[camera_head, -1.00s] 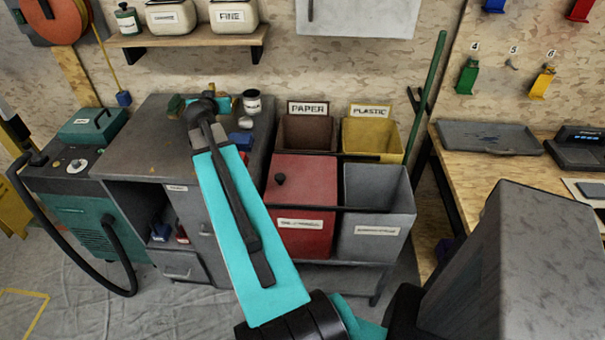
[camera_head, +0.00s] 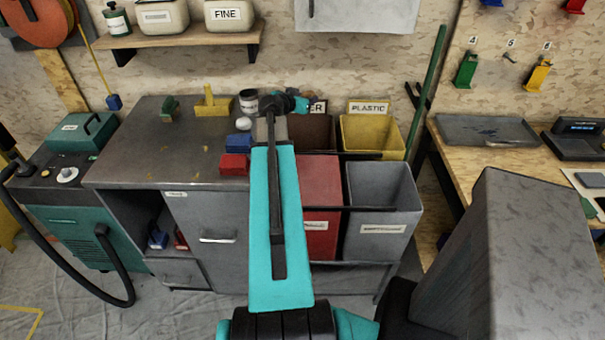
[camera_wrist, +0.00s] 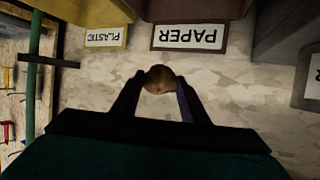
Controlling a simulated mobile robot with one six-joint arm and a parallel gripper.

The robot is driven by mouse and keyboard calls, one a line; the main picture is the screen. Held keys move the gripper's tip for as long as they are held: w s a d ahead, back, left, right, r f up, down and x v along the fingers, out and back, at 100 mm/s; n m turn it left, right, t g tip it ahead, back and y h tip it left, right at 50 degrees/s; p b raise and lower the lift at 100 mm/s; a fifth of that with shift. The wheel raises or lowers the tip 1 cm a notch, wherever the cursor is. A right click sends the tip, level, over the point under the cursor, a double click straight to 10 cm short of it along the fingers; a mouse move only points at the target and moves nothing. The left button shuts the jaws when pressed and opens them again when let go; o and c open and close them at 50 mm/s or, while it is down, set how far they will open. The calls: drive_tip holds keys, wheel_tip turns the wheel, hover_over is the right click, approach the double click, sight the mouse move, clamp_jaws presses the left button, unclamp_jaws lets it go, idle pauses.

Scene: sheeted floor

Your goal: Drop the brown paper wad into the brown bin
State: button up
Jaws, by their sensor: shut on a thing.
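The brown paper wad (camera_wrist: 160,79) shows in the wrist view between the two fingertips of my gripper (camera_wrist: 159,88), which is shut on it. The wad is hidden in the head view. The brown bin (camera_head: 318,133) is at the back left of the bin group, partly hidden behind my arm. Its PAPER sign (camera_wrist: 189,38) is upside down in the wrist view, with the bin's wall (camera_wrist: 190,10) at the top edge. In the head view my gripper is at the sign's left part, by the bin's back, its fingers not clear.
The yellow PLASTIC bin (camera_head: 370,137) is right of the brown one. A red bin (camera_head: 321,185) and a grey bin (camera_head: 382,197) stand in front. Left is a cabinet (camera_head: 140,150) with a cup (camera_head: 249,103), a red block (camera_head: 234,164) and other small things. A green pole (camera_head: 427,90) leans at right.

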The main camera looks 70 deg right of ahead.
drive_tip(key=shift+s+d+f, duration=0.1)
drive_tip(key=shift+s+d, duration=0.2)
drive_tip(key=shift+s, duration=0.25)
drive_tip(key=shift+f, duration=0.1)
drive_tip(key=shift+f+b, duration=0.3)
drive_tip(key=shift+f, duration=2.6)
drive_tip(key=o, duration=1.1)
drive_tip(key=shift+a, duration=0.2)
